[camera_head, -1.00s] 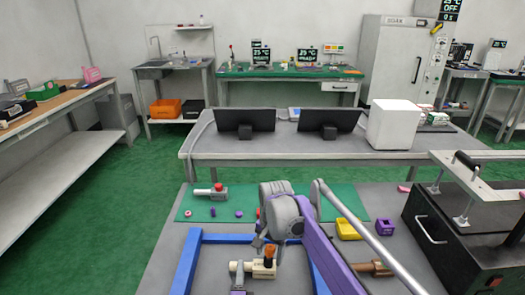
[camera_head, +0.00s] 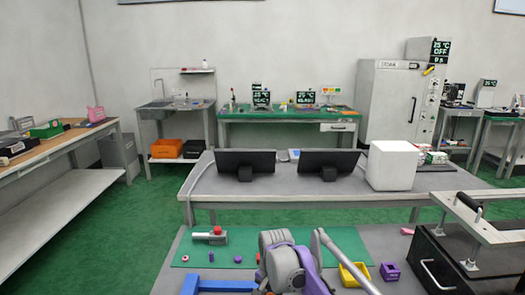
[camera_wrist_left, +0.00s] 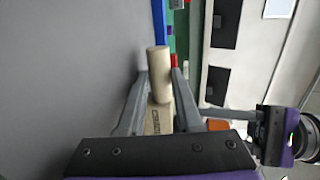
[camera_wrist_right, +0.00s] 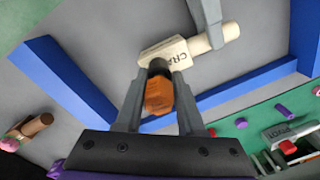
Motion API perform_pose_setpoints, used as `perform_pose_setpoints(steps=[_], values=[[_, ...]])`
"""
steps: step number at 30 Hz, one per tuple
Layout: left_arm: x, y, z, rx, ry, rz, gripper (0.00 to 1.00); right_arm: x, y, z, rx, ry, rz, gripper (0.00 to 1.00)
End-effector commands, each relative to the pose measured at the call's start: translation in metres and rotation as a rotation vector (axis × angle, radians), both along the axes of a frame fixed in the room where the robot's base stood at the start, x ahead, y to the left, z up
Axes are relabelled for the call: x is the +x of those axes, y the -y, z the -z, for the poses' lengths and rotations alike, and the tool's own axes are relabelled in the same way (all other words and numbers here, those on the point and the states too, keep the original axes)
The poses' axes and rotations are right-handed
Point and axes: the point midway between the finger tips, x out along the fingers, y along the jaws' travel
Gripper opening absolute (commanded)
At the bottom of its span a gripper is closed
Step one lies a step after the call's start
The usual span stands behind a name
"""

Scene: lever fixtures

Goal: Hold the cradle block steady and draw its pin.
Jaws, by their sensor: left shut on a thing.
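The cream cradle block (camera_wrist_right: 168,52) lies inside the blue frame (camera_wrist_right: 75,80) in the right wrist view, its label partly readable. My left gripper (camera_wrist_left: 160,78) is shut on the block's round cream handle (camera_wrist_left: 159,62). The pin's orange knob (camera_wrist_right: 159,95) faces the right wrist camera, with a dark collar (camera_wrist_right: 159,66) between it and the block. My right gripper (camera_wrist_right: 160,73) has one finger on each side of the knob and collar; whether they press on it is unclear. In the head view the block and both gripper tips are below the picture; only the frame's far bar (camera_head: 222,285) shows.
A green mat (camera_head: 220,254) holds a grey fixture with a red button (camera_head: 210,236) and small pink and purple pieces. A yellow holder (camera_head: 354,275) and a purple block (camera_head: 390,271) stand to the right. A black box with a handle (camera_head: 450,265) limits room at far right.

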Motion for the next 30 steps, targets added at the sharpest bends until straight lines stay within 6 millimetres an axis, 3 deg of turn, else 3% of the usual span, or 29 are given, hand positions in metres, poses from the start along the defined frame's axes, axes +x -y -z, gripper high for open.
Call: perform_pose_setpoints(steps=[1, 4, 16, 30], values=[[0.000, 0.000, 0.000, 0.000, 0.000, 0.000, 0.00, 0.000, 0.000, 0.000, 0.000, 0.000, 0.000, 0.49], [0.000, 0.000, 0.000, 0.000, 0.000, 0.000, 0.00, 0.000, 0.000, 0.000, 0.000, 0.000, 0.000, 0.67], [0.000, 0.000, 0.000, -0.001, 0.000, 0.000, 0.00, 0.000, 0.000, -0.007, 0.000, 0.000, 0.000, 0.68], [0.000, 0.000, 0.000, -0.001, 0.000, -0.001, 0.00, -0.003, 0.005, -0.097, 0.000, 0.000, -0.001, 0.68]])
